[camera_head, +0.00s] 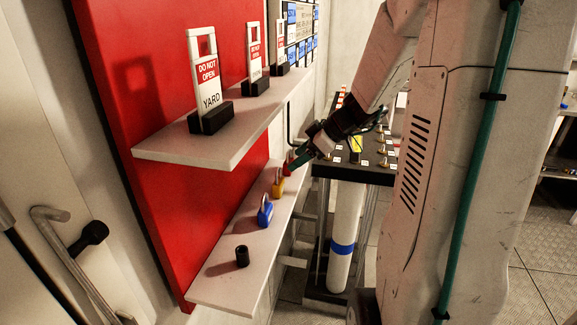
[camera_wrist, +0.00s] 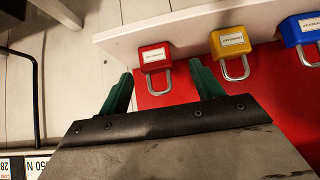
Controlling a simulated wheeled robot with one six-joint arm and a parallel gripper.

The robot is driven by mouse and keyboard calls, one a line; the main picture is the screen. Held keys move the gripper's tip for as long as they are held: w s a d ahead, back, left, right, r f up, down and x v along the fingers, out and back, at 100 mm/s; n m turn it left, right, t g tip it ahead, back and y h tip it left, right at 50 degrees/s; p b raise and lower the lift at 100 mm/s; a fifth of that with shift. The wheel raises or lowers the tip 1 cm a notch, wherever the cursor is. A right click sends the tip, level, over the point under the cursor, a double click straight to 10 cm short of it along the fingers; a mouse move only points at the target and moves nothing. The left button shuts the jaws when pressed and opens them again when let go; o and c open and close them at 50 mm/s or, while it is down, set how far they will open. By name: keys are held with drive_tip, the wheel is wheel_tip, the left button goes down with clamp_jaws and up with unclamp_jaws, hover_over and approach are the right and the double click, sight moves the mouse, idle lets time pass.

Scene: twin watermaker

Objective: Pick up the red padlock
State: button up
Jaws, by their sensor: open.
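The red padlock (camera_wrist: 155,57) shows in the wrist view on the white lower shelf, with a white label and its metal shackle toward my gripper. My gripper (camera_wrist: 162,80) is open, its two green fingers on either side of the space just short of the padlock. No contact shows. In the head view my gripper (camera_head: 298,162) is at the far end of the lower shelf, and the red padlock (camera_head: 287,161) is mostly hidden by it.
A yellow padlock (camera_wrist: 231,42) and a blue padlock (camera_wrist: 299,29) stand in a row beside the red one. A black cylinder (camera_head: 242,256) is on the near shelf (camera_head: 225,287). The upper shelf (camera_head: 190,147) holds "DO NOT OPEN" tags (camera_head: 208,75). A control stand (camera_head: 345,172) is to the right.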

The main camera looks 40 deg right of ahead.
sight(290, 160)
drive_tip(key=x, duration=0.4)
drive_tip(key=shift+w, duration=0.4)
drive_tip(key=c, duration=1.1)
drive_tip(key=shift+r, duration=0.1)
wheel_tip(290, 160, up, 4)
drive_tip(key=shift+f, duration=0.2)
drive_tip(key=s+a, duration=0.1)
drive_tip(key=s, duration=0.4)
drive_tip(key=s+a, duration=0.1)
drive_tip(key=s, duration=0.4)
drive_tip(key=s+a+r, duration=0.1)
drive_tip(key=s, duration=0.4)
drive_tip(key=shift+s+a, duration=0.3)
drive_tip(key=shift+a, duration=0.1)
